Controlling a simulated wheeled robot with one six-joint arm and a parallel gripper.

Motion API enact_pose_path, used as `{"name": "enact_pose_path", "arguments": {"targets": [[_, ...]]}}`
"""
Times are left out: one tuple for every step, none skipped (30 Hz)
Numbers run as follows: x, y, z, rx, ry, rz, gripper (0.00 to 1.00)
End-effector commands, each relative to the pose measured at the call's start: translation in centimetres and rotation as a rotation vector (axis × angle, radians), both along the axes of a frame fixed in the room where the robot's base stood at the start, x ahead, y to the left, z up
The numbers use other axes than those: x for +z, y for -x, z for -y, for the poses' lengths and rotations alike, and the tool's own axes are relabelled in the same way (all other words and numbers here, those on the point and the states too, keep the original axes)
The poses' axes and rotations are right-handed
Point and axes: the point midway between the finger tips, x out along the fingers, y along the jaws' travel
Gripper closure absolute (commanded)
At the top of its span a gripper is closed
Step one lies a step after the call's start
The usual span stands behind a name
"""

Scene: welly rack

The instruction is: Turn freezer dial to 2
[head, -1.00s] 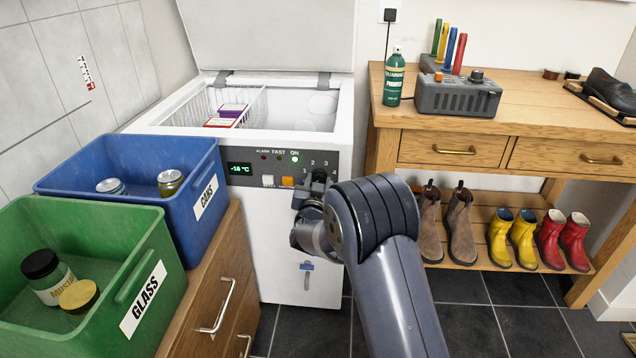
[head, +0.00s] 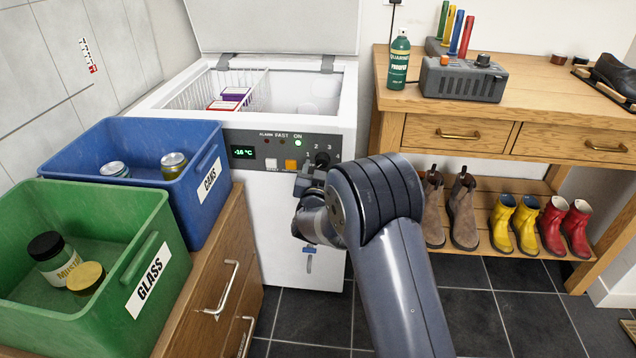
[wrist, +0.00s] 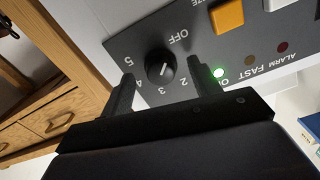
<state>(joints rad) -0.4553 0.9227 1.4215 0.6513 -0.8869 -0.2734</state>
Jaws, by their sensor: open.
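The freezer dial (head: 322,159) is a round black knob on the grey control panel (head: 255,137) of the white chest freezer. In the wrist view the dial (wrist: 160,66) shows a white mark that seems to point toward 3, though it is small. OFF and the numbers 2 to 5 show around it; the right finger seems to hide the 1. My gripper (wrist: 161,68) is open, with one finger to each side of the dial. I cannot tell whether either finger touches it. In the head view my gripper (head: 308,182) is just below the dial, partly hidden by my arm.
A white button (head: 271,164) and an orange button (head: 291,165) sit left of the dial, by a lit green lamp (head: 298,143). The freezer lid is up. Blue (head: 120,150) and green (head: 60,215) bins stand left. A wooden bench (head: 500,120) stands right.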

Motion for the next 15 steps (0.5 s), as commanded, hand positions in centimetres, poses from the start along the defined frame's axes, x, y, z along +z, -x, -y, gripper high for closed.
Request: {"name": "enact_pose_path", "arguments": {"targets": [[0.1,0.9,-0.1,0.002,0.002,-0.003,0.41],[0.1,1.4,-0.1,0.002,0.003,-0.002,0.41],[0.2,2.2,-0.1,0.002,0.002,-0.002,0.41],[0.1,2.8,-0.2,0.002,0.002,-0.003,0.41],[0.2,3.3,-0.2,0.003,0.002,-0.002,0.41],[0.1,4.1,-0.2,0.002,0.003,-0.003,0.41],[0.1,4.6,-0.2,0.002,0.003,-0.003,0.41],[0.1,5.2,-0.3,0.003,0.003,-0.003,0.41],[0.1,5.9,-0.3,0.003,0.002,-0.002,0.41],[0.1,6.4,-0.3,0.002,0.002,-0.002,0.41],[0.1,6.8,-0.3,0.002,0.002,-0.003,0.41],[0.0,7.4,-0.3,0.002,0.002,-0.003,0.41],[0.0,7.7,-0.3,0.001,0.002,-0.002,0.41],[0.0,8.1,-0.3,0.001,0.002,-0.002,0.41],[0.0,8.4,-0.3,0.002,0.002,-0.003,0.41]]}}
